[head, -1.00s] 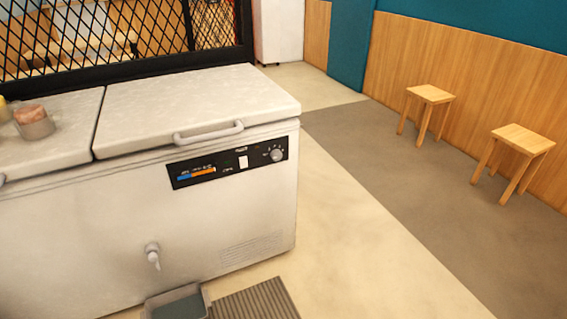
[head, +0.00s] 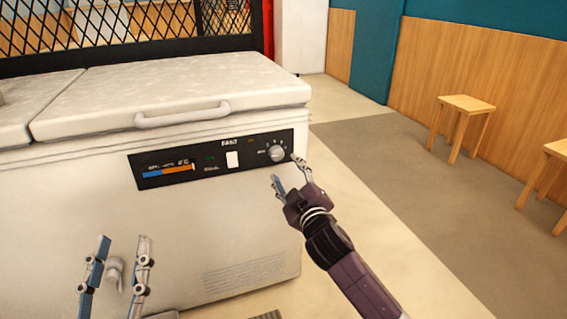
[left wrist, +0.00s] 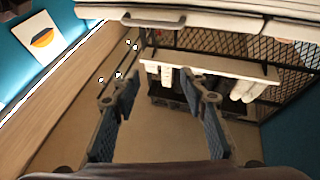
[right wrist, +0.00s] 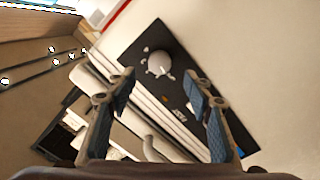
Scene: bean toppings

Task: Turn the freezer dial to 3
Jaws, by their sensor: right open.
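The freezer dial (head: 277,153) is a round grey knob at the right end of the black control panel (head: 212,161) on the freezer front. In the right wrist view the dial (right wrist: 160,63) shows beyond the fingertips, with pale marks around it. My right gripper (head: 287,168) is open and empty, just in front of the dial and apart from it as far as I can tell. The number the dial points to is too small to read. My left gripper (head: 122,240) is open and empty, low in front of the freezer's front wall.
The white chest freezer (head: 235,230) fills the left side, with a lid handle (head: 182,115) above the panel. A drain tap (head: 114,272) shows between my left fingers. Two wooden stools (head: 464,104) stand by the right wall.

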